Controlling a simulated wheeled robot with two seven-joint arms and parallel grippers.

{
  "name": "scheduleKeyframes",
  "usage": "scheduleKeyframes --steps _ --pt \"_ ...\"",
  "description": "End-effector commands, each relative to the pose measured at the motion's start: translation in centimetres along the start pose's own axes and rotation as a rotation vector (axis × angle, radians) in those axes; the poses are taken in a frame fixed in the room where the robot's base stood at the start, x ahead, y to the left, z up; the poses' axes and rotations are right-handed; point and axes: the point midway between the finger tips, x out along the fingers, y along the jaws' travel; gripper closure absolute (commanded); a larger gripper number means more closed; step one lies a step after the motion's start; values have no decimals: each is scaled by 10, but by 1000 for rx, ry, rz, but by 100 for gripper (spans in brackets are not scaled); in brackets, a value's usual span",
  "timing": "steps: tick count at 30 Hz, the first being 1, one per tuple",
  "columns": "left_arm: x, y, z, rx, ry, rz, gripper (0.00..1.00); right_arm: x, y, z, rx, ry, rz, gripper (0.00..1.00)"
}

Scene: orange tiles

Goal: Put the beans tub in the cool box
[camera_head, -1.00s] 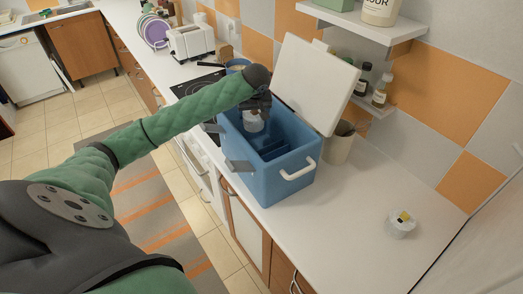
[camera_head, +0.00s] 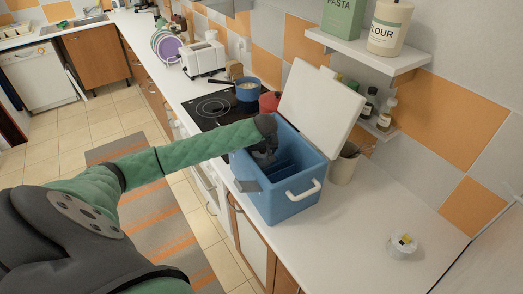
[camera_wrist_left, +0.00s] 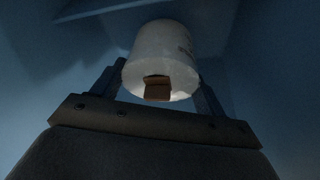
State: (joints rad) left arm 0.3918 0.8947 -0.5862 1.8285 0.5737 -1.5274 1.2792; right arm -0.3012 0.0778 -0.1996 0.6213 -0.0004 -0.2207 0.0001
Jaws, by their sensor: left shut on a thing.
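The blue cool box (camera_head: 306,184) stands on the white counter with its white lid (camera_head: 319,100) open and leaning back. My left gripper (camera_head: 264,158) is down inside it, shut on a white tub. In the left wrist view the white tub (camera_wrist_left: 165,45) sits between the two fingers, with a brown square on the end facing the camera. Its label cannot be read, and it is hidden in the head view. Blue box walls surround it; I cannot tell whether it touches the floor. My right gripper is out of view.
Another small white tub (camera_head: 403,247) with a yellow and black mark stands on the counter at right. A beige container (camera_head: 344,166) stands beside the box. A stove (camera_head: 212,107) with a blue pot (camera_head: 247,98) and a red pot (camera_head: 269,103) lies behind. The right counter is mostly clear.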

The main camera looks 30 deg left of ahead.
Motion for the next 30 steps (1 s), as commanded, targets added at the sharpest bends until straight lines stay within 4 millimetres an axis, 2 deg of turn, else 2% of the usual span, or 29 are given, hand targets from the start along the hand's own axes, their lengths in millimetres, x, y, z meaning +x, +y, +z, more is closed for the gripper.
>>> scheduleKeyframes --steps 19,20,22,23,30 --pt "10 0 4 -1 0 0 56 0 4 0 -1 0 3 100" --pt "11 0 4 -1 -1 0 23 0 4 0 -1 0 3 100" --pt "11 0 4 -1 0 0 9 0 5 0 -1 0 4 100" --pt "11 0 4 -1 0 0 5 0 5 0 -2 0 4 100" --pt "11 0 4 0 0 0 5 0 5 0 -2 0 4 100"
